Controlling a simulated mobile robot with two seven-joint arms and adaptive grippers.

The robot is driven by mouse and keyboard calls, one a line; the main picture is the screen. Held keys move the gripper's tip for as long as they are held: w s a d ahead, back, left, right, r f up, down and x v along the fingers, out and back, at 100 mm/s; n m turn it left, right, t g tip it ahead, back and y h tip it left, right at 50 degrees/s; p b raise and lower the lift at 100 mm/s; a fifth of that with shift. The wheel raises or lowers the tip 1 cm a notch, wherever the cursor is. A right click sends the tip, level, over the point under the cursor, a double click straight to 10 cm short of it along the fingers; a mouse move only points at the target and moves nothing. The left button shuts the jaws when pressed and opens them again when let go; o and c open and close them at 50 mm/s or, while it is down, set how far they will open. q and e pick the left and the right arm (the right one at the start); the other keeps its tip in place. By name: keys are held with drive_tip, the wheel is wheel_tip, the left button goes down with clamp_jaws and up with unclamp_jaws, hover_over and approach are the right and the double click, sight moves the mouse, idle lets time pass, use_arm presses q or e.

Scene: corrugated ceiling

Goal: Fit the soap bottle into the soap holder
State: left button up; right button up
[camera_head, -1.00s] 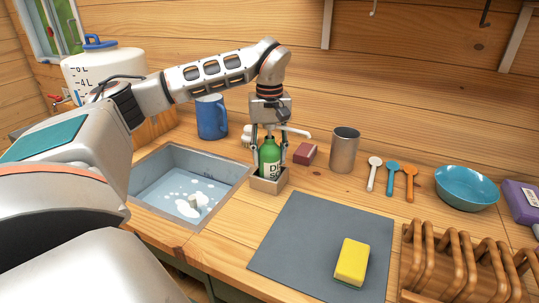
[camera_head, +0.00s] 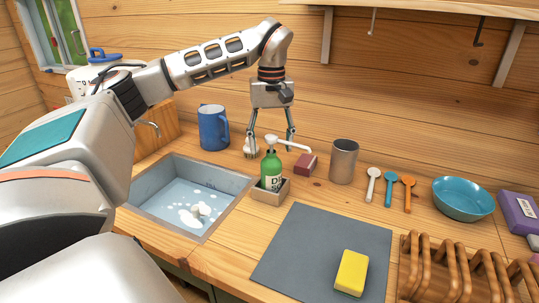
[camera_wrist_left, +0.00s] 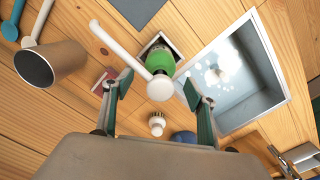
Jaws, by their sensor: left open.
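The green soap bottle (camera_head: 271,170) with a white pump and a label stands upright in the small wooden soap holder (camera_head: 268,196), beside the sink. Its lower part is hidden by the holder's walls. My left gripper (camera_head: 271,150) is open and empty, above and behind the bottle in the head view. In the left wrist view the bottle (camera_wrist_left: 160,60) lies beyond the open fingers (camera_wrist_left: 150,92), with its pump head toward the camera and the soap holder (camera_wrist_left: 152,42) around its base. My right gripper is not in view.
The sink (camera_head: 190,195) is left of the holder. A blue mug (camera_head: 213,128), a dark red block (camera_head: 305,165) and a metal cup (camera_head: 343,161) stand behind. A grey mat (camera_head: 320,250) with a yellow sponge (camera_head: 351,272) lies in front.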

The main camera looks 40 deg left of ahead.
use_arm(q)
wheel_tip(320, 180, up, 4)
drive_tip(key=shift+r+p, duration=0.15)
drive_tip(key=shift+p, duration=0.4)
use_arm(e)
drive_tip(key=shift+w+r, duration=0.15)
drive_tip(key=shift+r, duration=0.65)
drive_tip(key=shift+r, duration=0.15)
